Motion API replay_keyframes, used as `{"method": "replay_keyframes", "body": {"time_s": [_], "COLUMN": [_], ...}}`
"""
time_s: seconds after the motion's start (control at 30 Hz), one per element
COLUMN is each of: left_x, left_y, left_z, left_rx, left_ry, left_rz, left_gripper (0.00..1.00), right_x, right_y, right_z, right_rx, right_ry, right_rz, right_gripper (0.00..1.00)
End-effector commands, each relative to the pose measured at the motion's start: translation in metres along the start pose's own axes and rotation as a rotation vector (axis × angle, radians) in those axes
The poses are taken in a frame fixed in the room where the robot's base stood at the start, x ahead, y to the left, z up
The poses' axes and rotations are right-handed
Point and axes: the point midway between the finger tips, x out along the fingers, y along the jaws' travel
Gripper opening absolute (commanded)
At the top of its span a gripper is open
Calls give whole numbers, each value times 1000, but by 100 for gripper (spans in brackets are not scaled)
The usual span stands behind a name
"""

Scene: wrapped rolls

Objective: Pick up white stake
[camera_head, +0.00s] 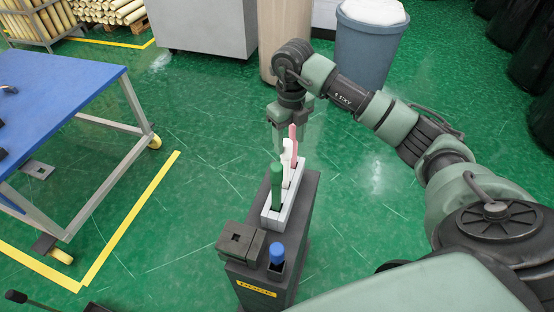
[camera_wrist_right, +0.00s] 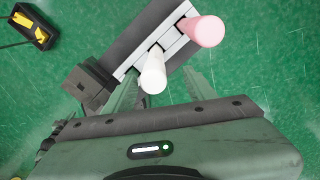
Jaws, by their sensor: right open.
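The white stake (camera_head: 287,155) stands upright in a pale slotted rack (camera_head: 275,214) on top of a dark pedestal (camera_head: 300,210), between the green stake (camera_head: 276,185) and the pink stake (camera_head: 292,140). My right gripper (camera_head: 292,128) is above the far end of the rack with its fingers pointing down. In the right wrist view, the white stake's rounded top (camera_wrist_right: 153,74) lies between the spread fingers, nearer the left one, with no grip on it. The pink stake (camera_wrist_right: 205,31) is just beyond the fingers at upper right. The green stake is not seen there. My left gripper is not in view.
A dark block with a square hole (camera_head: 242,240) and a blue-capped piece (camera_head: 277,254) sit at the pedestal's near end. A blue table (camera_head: 60,95) stands to the left. A grey-blue bin (camera_head: 366,50) and a grey cabinet (camera_head: 205,25) stand behind. Green floor between is clear.

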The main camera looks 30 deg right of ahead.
Motion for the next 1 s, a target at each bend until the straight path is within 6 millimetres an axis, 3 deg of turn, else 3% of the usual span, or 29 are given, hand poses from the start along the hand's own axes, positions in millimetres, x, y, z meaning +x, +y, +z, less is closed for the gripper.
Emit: {"method": "replay_keyframes", "body": {"time_s": [0.37,0.63,0.93,0.97,1.0], "left_x": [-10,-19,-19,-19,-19], "left_y": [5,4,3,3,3], "left_z": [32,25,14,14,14], "left_rx": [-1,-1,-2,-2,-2], "left_ry": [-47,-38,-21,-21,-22], "left_rz": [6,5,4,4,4], "left_gripper": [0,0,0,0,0], "right_x": [33,71,78,78,78], "right_y": [4,9,8,8,8], "right_z": [-1,-1,0,0,0], "right_rx": [-1,1,0,0,0], "right_ry": [3,1,-2,-2,-2], "right_rz": [3,3,2,2,2], "right_gripper": [56,56,56,53,42]}}
